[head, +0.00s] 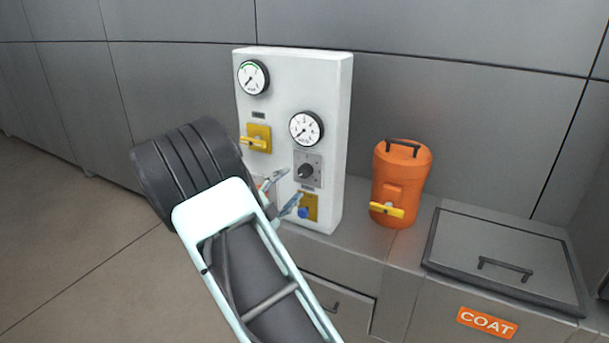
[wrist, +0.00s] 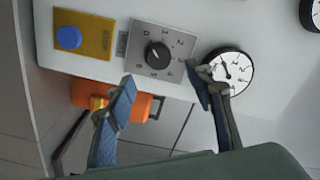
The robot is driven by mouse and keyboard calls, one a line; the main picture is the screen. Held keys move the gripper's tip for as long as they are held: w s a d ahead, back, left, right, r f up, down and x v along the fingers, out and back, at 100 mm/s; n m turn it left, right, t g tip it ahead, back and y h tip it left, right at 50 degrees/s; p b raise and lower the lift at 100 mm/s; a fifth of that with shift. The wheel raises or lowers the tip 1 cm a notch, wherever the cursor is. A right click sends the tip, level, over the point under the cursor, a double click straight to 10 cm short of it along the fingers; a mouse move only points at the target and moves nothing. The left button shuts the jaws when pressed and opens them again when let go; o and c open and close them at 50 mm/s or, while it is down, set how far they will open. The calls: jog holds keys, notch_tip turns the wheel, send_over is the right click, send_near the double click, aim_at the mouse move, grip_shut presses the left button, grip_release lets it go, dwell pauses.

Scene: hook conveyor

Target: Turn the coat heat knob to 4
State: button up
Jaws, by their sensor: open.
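The coat heat knob (head: 305,171) is a small dark round knob on a grey square dial plate, low on a white panel. It also shows in the wrist view (wrist: 158,55), with numbers around it; I cannot tell which number its pointer faces. My gripper (head: 287,187) is open and empty, close in front of the panel, its fingers at the lower left of the knob in the head view. In the wrist view my gripper (wrist: 162,84) has its two blue-padded fingertips apart, and the knob shows beyond the gap between them, uncovered.
A round gauge (head: 306,129) is above the knob and a blue button (head: 304,213) on a yellow plate below it. Another gauge (head: 253,78) and a yellow handle (head: 254,142) are at left. An orange canister (head: 401,185) stands right of the panel, beside a lidded COAT bin (head: 504,260).

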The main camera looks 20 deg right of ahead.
aim_at(304, 173)
jog(key=x, duration=0.8)
jog(key=shift+w+d, duration=0.1)
jog(key=shift+d, duration=0.1)
jog(key=c, duration=1.2)
jog(key=shift+o, duration=0.2)
